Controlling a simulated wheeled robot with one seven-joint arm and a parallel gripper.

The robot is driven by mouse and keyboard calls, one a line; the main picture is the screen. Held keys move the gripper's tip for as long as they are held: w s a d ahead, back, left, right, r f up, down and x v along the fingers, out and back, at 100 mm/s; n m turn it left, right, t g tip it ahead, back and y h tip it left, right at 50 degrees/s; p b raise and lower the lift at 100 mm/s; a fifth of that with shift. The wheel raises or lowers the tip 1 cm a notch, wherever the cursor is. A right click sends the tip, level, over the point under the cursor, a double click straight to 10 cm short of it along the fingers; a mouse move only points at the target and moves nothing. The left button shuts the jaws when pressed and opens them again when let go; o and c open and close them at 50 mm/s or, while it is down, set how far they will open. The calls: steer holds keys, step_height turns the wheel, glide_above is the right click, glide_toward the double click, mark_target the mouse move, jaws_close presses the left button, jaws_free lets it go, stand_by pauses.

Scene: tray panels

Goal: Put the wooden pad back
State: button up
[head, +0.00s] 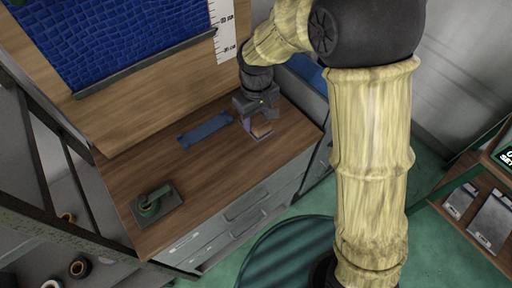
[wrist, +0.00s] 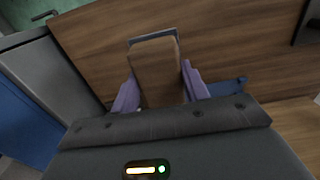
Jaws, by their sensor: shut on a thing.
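The wooden pad (wrist: 158,75) stands between the two purple fingers of my gripper (wrist: 160,92), which is shut on it. In the head view, the pad (head: 262,129) shows just below my gripper (head: 260,121) near the right end of the wooden worktop. A thin grey edge (wrist: 152,37) shows beyond the pad's far end in the wrist view. In the head view, a pale grey piece lies around or under the pad; I cannot tell whether the pad touches it or the worktop.
A blue flat panel (head: 205,131) lies on the worktop left of my gripper. A dark grey tray (head: 172,207) holding a green object (head: 151,201) sits at the front left. Bare worktop (head: 215,168) lies between them. A wooden backboard with a blue panel (head: 125,35) rises behind.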

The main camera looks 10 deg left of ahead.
steer(key=shift+f+p, duration=0.4)
steer(key=shift+f, duration=2.65)
steer(key=shift+f+p, duration=0.3)
steer(key=shift+f, duration=1.6)
steer(key=o, duration=0.9)
step_height(320, 180, up, 12)
steer(key=shift+r+b, duration=0.1)
steer(key=shift+b, duration=0.4)
